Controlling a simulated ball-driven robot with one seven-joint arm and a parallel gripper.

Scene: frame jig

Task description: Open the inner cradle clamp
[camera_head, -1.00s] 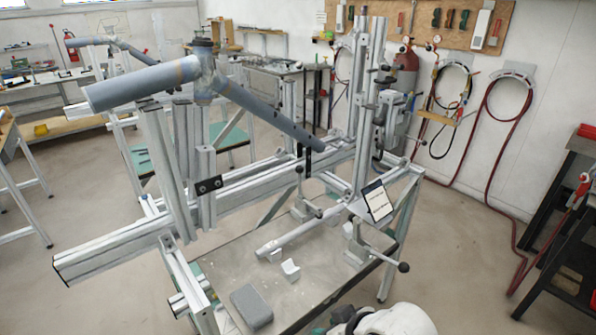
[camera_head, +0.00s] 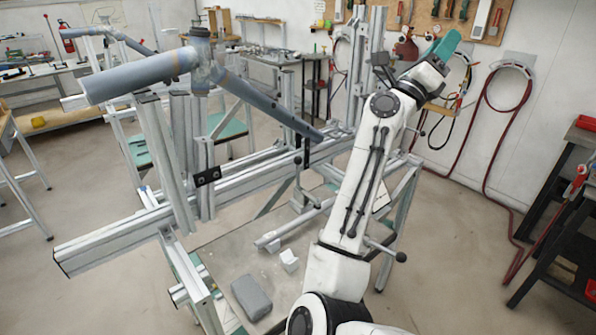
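The grey bicycle frame (camera_head: 165,75) rests in the aluminium jig (camera_head: 240,190). One clamp with an upright handle (camera_head: 298,180) stands beside the jig beam, left of my arm. Another clamp's lever with a black ball knob (camera_head: 401,257) sticks out to the right of my arm, and its body is hidden. I cannot tell which is the inner cradle clamp, nor whether either is open. My white arm crosses the right side of the jig. Its teal-ended far part is high at the upper right, apart from both clamps. My gripper's fingers cannot be made out.
A grey tube (camera_head: 290,225), a grey block (camera_head: 251,297) and a small white V-shaped piece (camera_head: 289,261) lie on the bench top (camera_head: 225,245). Jig posts and rails crowd the middle. Red hoses (camera_head: 484,110) hang on the wall.

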